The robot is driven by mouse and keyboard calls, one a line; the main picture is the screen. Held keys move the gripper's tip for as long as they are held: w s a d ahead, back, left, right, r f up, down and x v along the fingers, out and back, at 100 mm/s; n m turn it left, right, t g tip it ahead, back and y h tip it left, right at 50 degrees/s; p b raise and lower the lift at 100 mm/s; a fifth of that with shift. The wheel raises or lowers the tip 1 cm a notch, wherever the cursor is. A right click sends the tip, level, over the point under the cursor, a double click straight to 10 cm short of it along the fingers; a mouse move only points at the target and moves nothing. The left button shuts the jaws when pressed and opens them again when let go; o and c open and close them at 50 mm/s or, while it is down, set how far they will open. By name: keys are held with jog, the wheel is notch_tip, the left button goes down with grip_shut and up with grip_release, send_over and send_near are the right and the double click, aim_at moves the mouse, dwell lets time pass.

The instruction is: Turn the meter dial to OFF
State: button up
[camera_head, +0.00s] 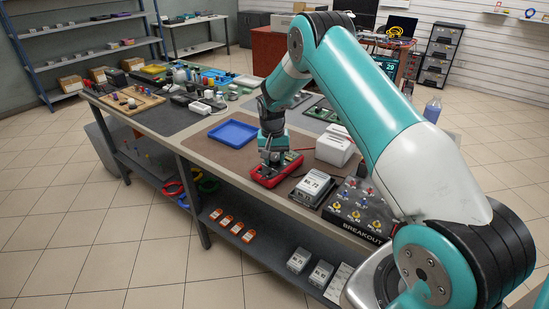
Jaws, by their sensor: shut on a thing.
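The red meter (265,178) lies on the brown mat near the front edge of the table. My gripper (272,158) points down on top of the meter, shut on what appears to be its dial. The gripper covers the dial and most of the meter's face, so the dial's setting and the OFF mark cannot be seen. A red lead (304,149) shows just right of the gripper.
An empty blue tray (233,133) lies behind and left of the meter. A grey-white box device (312,187) and the black BREAKOUT panel (362,212) stand close on the right. A white box (336,148) is behind right. Several items crowd the table's far left.

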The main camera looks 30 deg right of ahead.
aim_at(273, 160)
jog(key=shift+n, duration=0.3)
jog(key=n+b, duration=0.1)
jog(key=n, duration=0.2)
jog(key=shift+n, duration=0.3)
jog(key=shift+d+n, duration=0.1)
jog(key=shift+n, duration=1.7)
jog(key=o, duration=0.9)
jog(key=shift+o, duration=0.2)
notch_tip(273, 160, up, 18)
jog(key=b, duration=0.2)
jog(key=shift+a+f, duration=0.25)
jog(key=shift+a, duration=0.1)
jog(key=shift+s, duration=0.1)
